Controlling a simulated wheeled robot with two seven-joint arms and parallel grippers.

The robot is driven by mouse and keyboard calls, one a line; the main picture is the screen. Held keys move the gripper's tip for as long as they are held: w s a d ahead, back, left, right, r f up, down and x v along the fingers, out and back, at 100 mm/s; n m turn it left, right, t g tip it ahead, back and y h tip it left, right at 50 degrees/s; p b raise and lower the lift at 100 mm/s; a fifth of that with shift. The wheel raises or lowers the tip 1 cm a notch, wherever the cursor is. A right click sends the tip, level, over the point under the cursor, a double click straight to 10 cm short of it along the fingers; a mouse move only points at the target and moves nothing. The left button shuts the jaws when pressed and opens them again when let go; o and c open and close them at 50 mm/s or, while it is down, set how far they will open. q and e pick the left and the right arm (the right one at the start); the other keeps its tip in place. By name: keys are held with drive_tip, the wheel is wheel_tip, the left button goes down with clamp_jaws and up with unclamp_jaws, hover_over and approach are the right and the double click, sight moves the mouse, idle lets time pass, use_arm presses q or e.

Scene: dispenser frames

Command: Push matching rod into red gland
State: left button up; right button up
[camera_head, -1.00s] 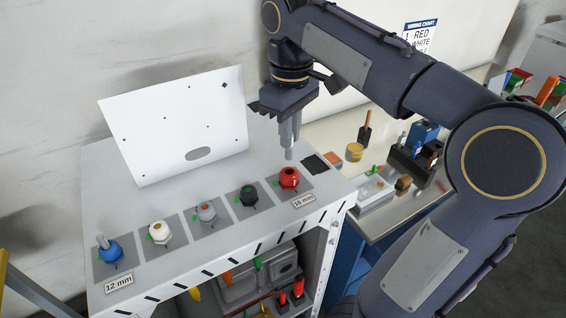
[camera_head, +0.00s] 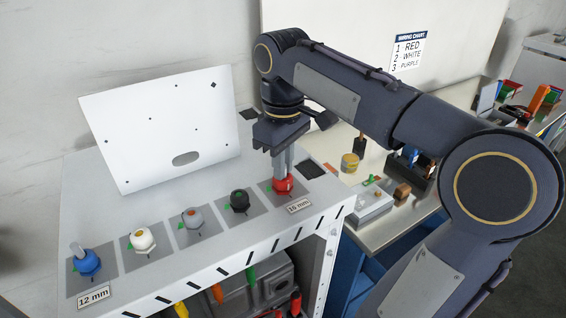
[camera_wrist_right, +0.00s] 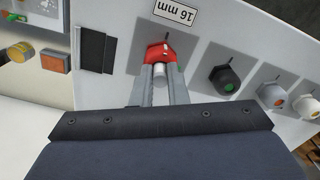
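The red gland (camera_head: 283,186) stands on a dark grey pad at the right end of the white bench top, by the "16 mm" label (camera_head: 299,206). It also shows in the right wrist view (camera_wrist_right: 153,53). My right gripper (camera_head: 283,172) points straight down over it, its fingertips close to the gland's top. Its fingers are closed around a light grey rod (camera_wrist_right: 159,75), upright and in line with the gland. The rod's lower end meets the gland's opening; how deep it sits is hidden. My left gripper is not in view.
Black (camera_head: 239,201), grey (camera_head: 195,219), white (camera_head: 143,240) and blue (camera_head: 87,263) glands stand in a row to the left. A grey rod stands in the blue one. A tilted white panel (camera_head: 160,125) is behind. A side table (camera_head: 385,222) holds small items.

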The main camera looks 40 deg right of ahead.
drive_tip(key=o, duration=0.4)
wheel_tip(320, 180, up, 12)
drive_tip(key=p, duration=0.2)
drive_tip(key=shift+r, duration=0.15)
idle(0.6)
